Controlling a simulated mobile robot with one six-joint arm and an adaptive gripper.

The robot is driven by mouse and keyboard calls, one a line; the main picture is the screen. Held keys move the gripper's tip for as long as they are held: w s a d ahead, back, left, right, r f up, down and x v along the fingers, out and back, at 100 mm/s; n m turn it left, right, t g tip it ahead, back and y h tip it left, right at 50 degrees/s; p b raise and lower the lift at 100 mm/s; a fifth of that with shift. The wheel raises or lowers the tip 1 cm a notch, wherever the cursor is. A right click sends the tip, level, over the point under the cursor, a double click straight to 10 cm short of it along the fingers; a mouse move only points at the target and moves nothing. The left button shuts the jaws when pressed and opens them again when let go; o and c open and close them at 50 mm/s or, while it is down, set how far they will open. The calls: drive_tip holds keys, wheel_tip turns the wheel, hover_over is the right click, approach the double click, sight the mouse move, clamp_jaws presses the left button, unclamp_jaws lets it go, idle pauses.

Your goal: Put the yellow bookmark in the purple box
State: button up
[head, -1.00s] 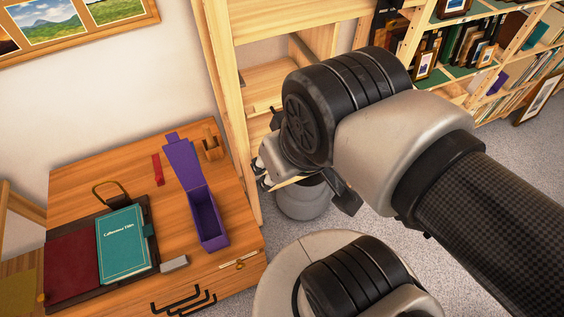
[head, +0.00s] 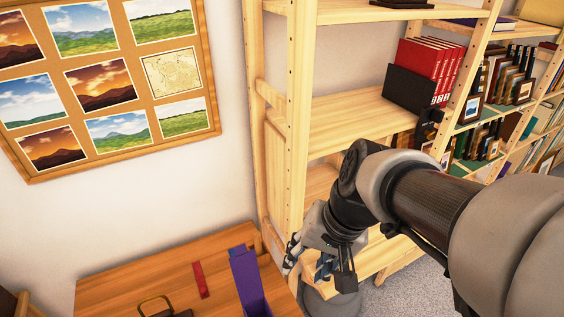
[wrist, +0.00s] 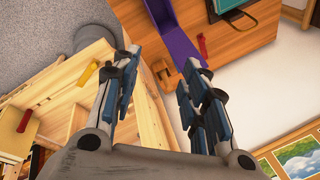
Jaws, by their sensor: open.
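The purple box (head: 249,285) stands on the wooden desk with its lid open, cut off by the bottom edge of the head view. Part of it also shows at the top of the wrist view (wrist: 180,38). A small yellow strip (wrist: 85,78), which looks like the yellow bookmark, lies on a pale wooden shelf at the left of the wrist view. I cannot make it out in the head view. My gripper (head: 308,262) is open beside the shelf's lower part, right of the desk. In the wrist view its fingers (wrist: 160,70) are apart with nothing between them.
A red strip (head: 200,280) lies on the desk (head: 130,285) left of the box. Another red piece (wrist: 25,118) is near the shelf. The wooden shelf unit (head: 355,115) holds red binders (head: 420,66).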

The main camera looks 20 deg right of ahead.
drive_tip(key=w+d+f+m+t+y+p, duration=0.1)
drive_tip(key=w+d+f+m+y+p, duration=0.1)
drive_tip(key=w+d+f+m, duration=0.3)
drive_tip(key=w+d+f+m+y+p, duration=0.1)
drive_tip(key=w+d+f+m, duration=0.15)
drive_tip(key=d+m, duration=0.4)
drive_tip(key=s+d+f+m+t+p, duration=0.3)
drive_tip(key=s+d+f+m+t, duration=0.1)
drive_tip(key=d+f+m, duration=1)
drive_tip(key=shift+n+h, duration=0.4)
drive_tip(key=shift+n, duration=0.35)
drive_tip(key=b+x, duration=0.1)
drive_tip(key=x, duration=0.7)
drive_tip(key=d+f+b+x, duration=0.1)
drive_tip(key=x, duration=0.3)
drive_tip(key=shift+s+f+b, duration=0.15)
drive_tip(key=shift+f+b, duration=0.2)
drive_tip(key=b+x, duration=0.1)
drive_tip(key=x, duration=0.4)
drive_tip(key=shift+w+a+f, duration=0.15)
drive_tip(key=shift+w+a, duration=0.1)
drive_tip(key=shift+a, duration=0.05)
drive_tip(key=shift+c, duration=0.3)
clamp_jaws()
